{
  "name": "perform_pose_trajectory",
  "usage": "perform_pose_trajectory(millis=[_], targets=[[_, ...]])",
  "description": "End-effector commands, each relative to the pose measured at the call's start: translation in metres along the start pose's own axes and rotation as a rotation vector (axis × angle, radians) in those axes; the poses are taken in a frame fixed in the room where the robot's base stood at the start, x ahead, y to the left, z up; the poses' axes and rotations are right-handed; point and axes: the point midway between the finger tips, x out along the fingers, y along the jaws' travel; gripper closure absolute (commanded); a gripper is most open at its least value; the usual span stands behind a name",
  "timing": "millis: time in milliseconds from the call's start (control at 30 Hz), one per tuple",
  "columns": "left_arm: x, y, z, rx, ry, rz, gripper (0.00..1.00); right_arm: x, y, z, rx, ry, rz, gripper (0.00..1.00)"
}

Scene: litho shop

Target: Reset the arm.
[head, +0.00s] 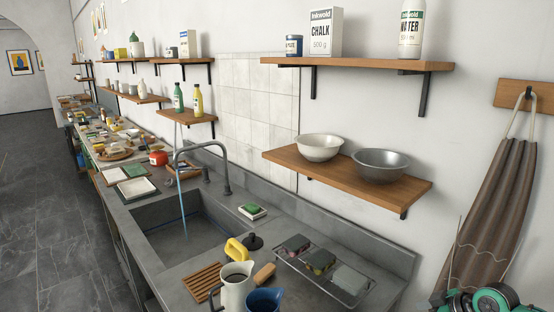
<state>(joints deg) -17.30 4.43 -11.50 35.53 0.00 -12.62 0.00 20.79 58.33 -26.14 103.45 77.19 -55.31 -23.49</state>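Neither of my grippers shows clearly in the head view. A green and black rounded part with thin wires sits at the bottom right edge; it may be part of my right arm, but no fingertips can be made out there. No part of my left arm shows. Nothing visible is held.
A grey counter with a sink (150,240) and a tap (222,160) runs along the wall. A white jug (236,290), a blue jug (263,300) and a wire rack (353,293) stand near. Above are a shelf with bowls (320,147) and a hanging apron (492,215). Floor (60,220) at left is clear.

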Motion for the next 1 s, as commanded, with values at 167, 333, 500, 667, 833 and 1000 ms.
perform_pose_trajectory(millis=[167,333,500,667,833,1000], targets=[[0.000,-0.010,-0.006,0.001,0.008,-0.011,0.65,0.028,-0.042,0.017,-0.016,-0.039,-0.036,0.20],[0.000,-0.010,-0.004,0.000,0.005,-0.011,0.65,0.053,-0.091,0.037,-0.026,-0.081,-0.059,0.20],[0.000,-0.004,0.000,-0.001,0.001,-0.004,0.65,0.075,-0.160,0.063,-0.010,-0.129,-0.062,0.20],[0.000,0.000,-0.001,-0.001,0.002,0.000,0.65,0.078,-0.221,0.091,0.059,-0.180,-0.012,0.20],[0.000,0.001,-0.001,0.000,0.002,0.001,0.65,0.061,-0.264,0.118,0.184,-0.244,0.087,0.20],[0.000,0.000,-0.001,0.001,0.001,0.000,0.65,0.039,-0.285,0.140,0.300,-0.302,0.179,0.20]])
